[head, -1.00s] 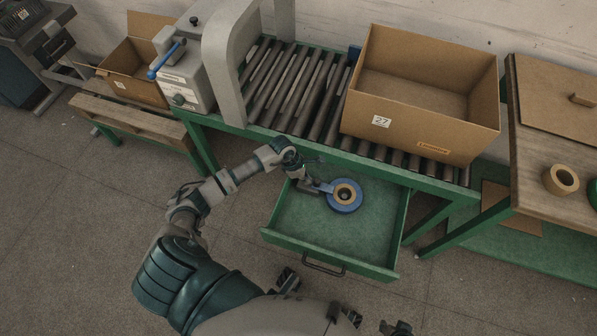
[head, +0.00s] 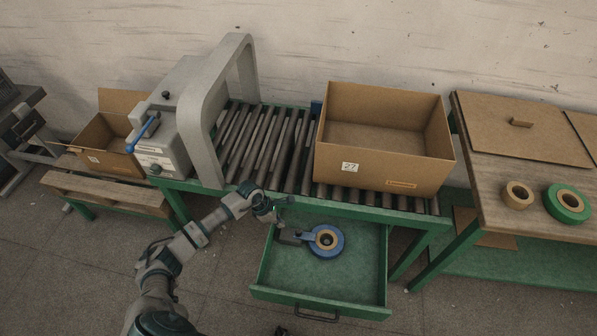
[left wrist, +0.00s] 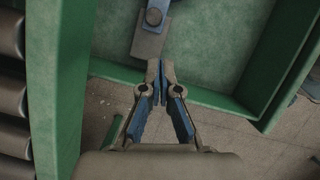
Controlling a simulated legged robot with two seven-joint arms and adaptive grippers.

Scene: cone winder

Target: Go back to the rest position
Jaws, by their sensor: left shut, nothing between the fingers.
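My left gripper (head: 281,216) is over the back left part of the open green drawer (head: 285,267). In the left wrist view its two fingers (left wrist: 160,72) are shut with nothing between them. A blue round tape dispenser (head: 338,248) with a tan core lies in the drawer, its handle pointing left toward my gripper. In the left wrist view the grey end of the handle (left wrist: 148,43) is just beyond the fingertips; I cannot tell whether they touch. My right gripper does not show.
A roller conveyor (head: 262,140) carries an open cardboard box (head: 375,170) and a grey machine (head: 165,150) with an arch. A bench at right holds a tan tape roll (head: 517,195) and a green one (head: 567,204). Another open box (head: 95,160) stands on a pallet at left.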

